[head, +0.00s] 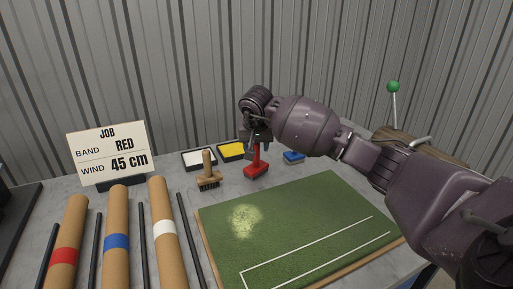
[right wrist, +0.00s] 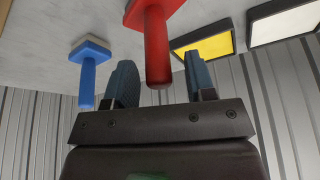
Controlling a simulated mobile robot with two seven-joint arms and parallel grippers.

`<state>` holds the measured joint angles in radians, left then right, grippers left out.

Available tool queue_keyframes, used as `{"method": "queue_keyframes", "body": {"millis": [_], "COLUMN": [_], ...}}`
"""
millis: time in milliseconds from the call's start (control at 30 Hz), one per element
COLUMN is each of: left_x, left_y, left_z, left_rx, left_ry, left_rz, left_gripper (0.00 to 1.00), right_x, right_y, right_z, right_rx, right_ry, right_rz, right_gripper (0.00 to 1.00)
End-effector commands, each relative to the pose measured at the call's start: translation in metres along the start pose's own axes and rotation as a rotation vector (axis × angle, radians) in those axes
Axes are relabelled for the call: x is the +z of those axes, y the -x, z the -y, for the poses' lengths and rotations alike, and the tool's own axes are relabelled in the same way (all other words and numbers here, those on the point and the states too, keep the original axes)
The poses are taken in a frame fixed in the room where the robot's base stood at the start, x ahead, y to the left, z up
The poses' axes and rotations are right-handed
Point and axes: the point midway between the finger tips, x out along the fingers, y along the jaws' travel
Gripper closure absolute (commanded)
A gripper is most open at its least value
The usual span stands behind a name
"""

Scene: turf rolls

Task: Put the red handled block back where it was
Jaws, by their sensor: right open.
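The red handled block (head: 256,170) stands upright on the grey table, behind the green turf board and to the right of the wooden-handled brush. My right gripper (head: 257,140) is over it, pointing down. In the right wrist view the red handle (right wrist: 158,50) reaches between the two spread fingers of my right gripper (right wrist: 161,80), with a gap on each side. The jaws are open. The top of the handle is partly hidden by the gripper in the head view. My left gripper is not in view.
A blue handled block (head: 293,157), also in the right wrist view (right wrist: 88,75), stands right of the red one. Behind are a yellow tray (head: 231,151) and a white tray (head: 199,160). The brush (head: 208,178) is close left. Banded rolls (head: 116,215) lie left.

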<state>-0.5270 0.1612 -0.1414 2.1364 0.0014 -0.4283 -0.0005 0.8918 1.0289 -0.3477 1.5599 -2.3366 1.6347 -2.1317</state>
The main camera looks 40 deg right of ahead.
Motion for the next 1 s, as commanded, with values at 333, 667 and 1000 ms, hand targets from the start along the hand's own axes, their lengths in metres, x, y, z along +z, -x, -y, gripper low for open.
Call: {"method": "queue_keyframes", "body": {"millis": [333,667,1000], "left_x": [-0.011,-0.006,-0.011], "left_y": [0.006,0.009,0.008], "left_z": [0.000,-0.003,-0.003], "left_rx": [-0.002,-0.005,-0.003], "left_ry": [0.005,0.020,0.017], "left_rz": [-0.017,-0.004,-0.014], "left_gripper": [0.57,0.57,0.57], "right_x": [-0.003,-0.001,0.000], "right_y": [0.073,0.102,0.103], "right_z": [-0.001,-0.001,0.000], "right_rx": [-0.002,0.000,0.000], "right_ry": [0.000,-0.001,0.000], "right_rz": [-0.008,-0.003,-0.001], "right_gripper": [0.50,0.50,0.50]}}
